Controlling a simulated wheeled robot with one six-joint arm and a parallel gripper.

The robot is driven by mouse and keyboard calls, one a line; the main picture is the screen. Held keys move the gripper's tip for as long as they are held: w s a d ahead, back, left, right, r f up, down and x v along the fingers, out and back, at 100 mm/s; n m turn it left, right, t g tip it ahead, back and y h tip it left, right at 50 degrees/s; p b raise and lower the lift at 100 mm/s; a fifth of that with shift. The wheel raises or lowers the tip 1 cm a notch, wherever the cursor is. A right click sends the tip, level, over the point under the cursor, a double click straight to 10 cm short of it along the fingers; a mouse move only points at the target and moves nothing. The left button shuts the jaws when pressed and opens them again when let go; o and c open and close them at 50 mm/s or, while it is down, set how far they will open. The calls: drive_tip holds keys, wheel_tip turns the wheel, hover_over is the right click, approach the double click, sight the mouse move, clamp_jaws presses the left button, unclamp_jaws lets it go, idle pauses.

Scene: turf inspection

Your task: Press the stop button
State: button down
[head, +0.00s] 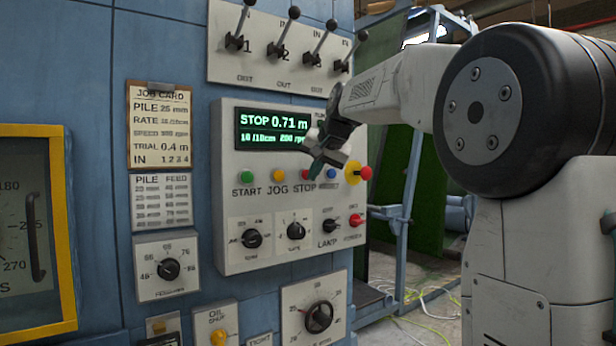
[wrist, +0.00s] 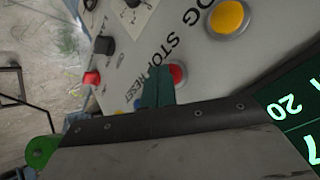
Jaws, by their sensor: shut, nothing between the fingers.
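The red stop button (head: 303,174) sits on the grey control panel (head: 233,215), above the word STOP and between the orange jog button (head: 278,176) and the blue button (head: 331,174). In the wrist view the stop button (wrist: 179,74) shows beside my fingertips, which cover part of it. My gripper (head: 315,170) is shut and empty, reaching down toward the panel from the upper right. In the wrist view its dark green fingers (wrist: 157,90) lie together. I cannot tell whether they touch the button. The display (head: 272,130) reads STOP 0.71 m.
A red mushroom button on a yellow base (head: 353,173) stands out at the panel's right. Black and red knobs (head: 356,220) sit below. A lever box (head: 280,45) with several levers is above. Free floor with cables (head: 420,300) lies to the right.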

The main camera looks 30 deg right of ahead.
drive_tip(key=shift+s, duration=0.6)
drive_tip(key=shift+s, duration=2.5)
drive_tip(key=shift+d, duration=0.1)
drive_tip(key=shift+f, duration=0.1)
drive_tip(key=s+a+f+n+g, duration=0.2)
drive_tip(key=s+a+f, duration=0.4)
drive_tip(key=s+f, duration=0.3)
drive_tip(key=s+a+f+n+g, duration=0.3)
drive_tip(key=s+a+f, duration=0.3)
drive_tip(key=s+f, duration=0.4)
drive_tip(key=s+a+f+n+g, duration=0.2)
drive_tip(key=s+a+f, duration=0.5)
drive_tip(key=s, duration=0.7)
wheel_tip(320, 180, down, 3)
drive_tip(key=shift+r+n+g+y, duration=0.2)
drive_tip(key=shift+n+g+y, duration=0.1)
drive_tip(key=shift+n, duration=0.3)
